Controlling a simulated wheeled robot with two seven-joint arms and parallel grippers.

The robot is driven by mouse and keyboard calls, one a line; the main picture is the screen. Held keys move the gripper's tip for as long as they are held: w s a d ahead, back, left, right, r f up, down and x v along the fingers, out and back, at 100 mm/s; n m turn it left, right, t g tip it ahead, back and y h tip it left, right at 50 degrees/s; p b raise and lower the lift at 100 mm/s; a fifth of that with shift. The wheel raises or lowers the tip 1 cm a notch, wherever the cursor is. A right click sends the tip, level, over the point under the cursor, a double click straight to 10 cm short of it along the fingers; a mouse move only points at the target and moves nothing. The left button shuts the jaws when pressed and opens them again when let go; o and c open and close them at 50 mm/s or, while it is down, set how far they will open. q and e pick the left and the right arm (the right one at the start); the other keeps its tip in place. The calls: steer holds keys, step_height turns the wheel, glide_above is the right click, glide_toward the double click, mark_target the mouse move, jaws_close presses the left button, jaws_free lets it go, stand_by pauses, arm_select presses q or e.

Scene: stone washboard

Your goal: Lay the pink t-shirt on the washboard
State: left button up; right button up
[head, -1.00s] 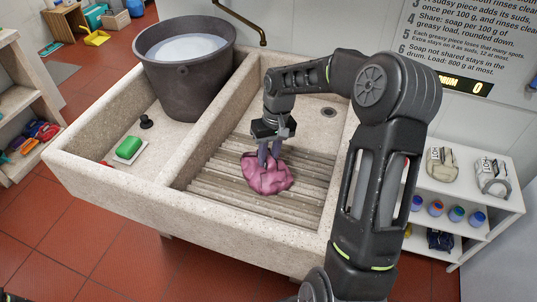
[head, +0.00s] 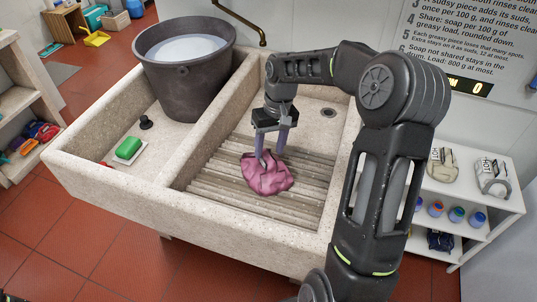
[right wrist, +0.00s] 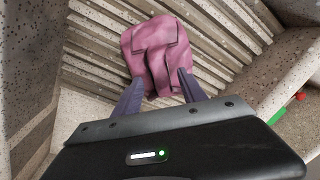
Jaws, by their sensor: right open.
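The pink t-shirt (head: 267,176) lies bunched on the ribbed stone washboard (head: 214,177) in the right basin of the sink. It also shows in the right wrist view (right wrist: 160,50), lying across the ribs (right wrist: 92,38). My right gripper (head: 271,160) is open just above the t-shirt, with its fingers spread at the shirt's far edge. In the right wrist view the fingertips (right wrist: 162,80) are apart and overlap the near edge of the shirt; I cannot tell whether they touch it. My left gripper is not in view.
A dark bucket of whitish water (head: 187,75) stands in the left basin. A green soap bar (head: 129,147) on a white dish and a black plug (head: 146,122) are near it. A stone divider (head: 215,128) separates the basins. A white shelf (head: 470,200) with bags and bottles stands right.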

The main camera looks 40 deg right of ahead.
steer(key=shift+s+d+r, duration=0.1)
steer(key=shift+d+r, duration=0.05)
steer(key=shift+r, duration=0.9)
steer(key=shift+d+r, duration=0.15)
steer(key=shift+r, duration=0.9)
steer(key=shift+r, duration=0.1)
